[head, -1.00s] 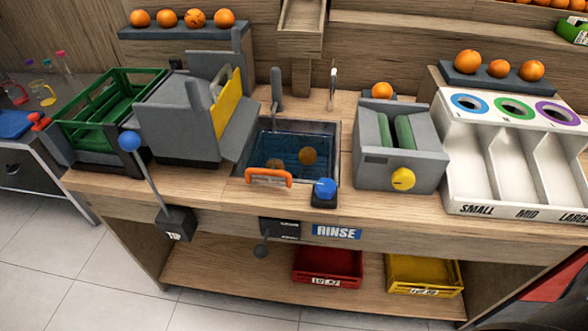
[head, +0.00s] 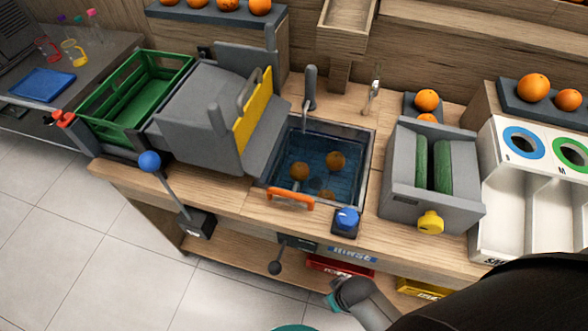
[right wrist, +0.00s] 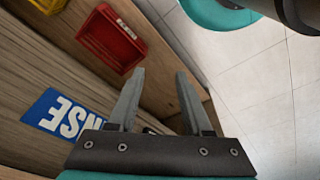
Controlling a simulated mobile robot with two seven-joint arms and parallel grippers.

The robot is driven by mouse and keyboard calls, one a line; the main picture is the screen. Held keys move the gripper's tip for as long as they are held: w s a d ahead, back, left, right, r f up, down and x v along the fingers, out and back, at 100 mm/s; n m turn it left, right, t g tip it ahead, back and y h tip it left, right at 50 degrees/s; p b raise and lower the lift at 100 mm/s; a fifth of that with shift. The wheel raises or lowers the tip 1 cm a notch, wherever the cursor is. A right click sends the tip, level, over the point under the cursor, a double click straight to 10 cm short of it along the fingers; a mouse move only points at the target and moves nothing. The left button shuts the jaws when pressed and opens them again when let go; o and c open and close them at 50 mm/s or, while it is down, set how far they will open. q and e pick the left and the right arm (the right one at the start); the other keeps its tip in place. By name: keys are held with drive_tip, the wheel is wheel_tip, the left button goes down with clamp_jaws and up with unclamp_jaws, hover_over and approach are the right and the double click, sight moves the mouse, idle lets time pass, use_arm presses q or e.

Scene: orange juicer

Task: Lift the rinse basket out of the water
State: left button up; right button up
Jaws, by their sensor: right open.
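The rinse basket sits down in the water of the sink (head: 367,150), and its orange handle (head: 290,199) stands at the sink's front edge. Several oranges (head: 336,160) are in the basin inside the basket; the basket's walls are hard to make out under the water. My right arm comes in at the bottom right of the head view, below and in front of the counter. In the right wrist view my right gripper (right wrist: 158,95) is open and empty, near the counter front with the RINSE label (right wrist: 62,114). My left gripper is not in view.
A blue button (head: 346,217) is right of the handle. A lever with a blue ball (head: 149,161) stands left, and a dark-knobbed lever (head: 275,267) is below the counter edge. A grey roller machine (head: 404,205) stands right of the sink. A red crate (right wrist: 113,36) is on the lower shelf.

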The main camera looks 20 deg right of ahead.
drive_tip(key=w+r+p, duration=0.2)
drive_tip(key=r+p, duration=0.1)
drive_tip(key=r, duration=0.6)
drive_tip(key=w+r+p, duration=0.3)
drive_tip(key=r, duration=0.6)
wheel_tip(320, 180, up, 18)
drive_tip(key=n+t+y+p, duration=0.2)
drive_tip(key=n+p, duration=0.3)
drive_tip(key=n, duration=0.4)
hover_over(291, 194)
drive_tip(key=s+d, duration=0.4)
drive_tip(key=s, duration=0.2)
drive_tip(key=x, duration=0.5)
drive_tip(key=b+x, duration=0.1)
drive_tip(key=x, duration=0.4)
drive_tip(key=b+x, duration=0.1)
drive_tip(key=x, duration=0.4)
drive_tip(key=shift+a+f, duration=0.2)
drive_tip(key=shift+a, duration=0.25)
clamp_jaws()
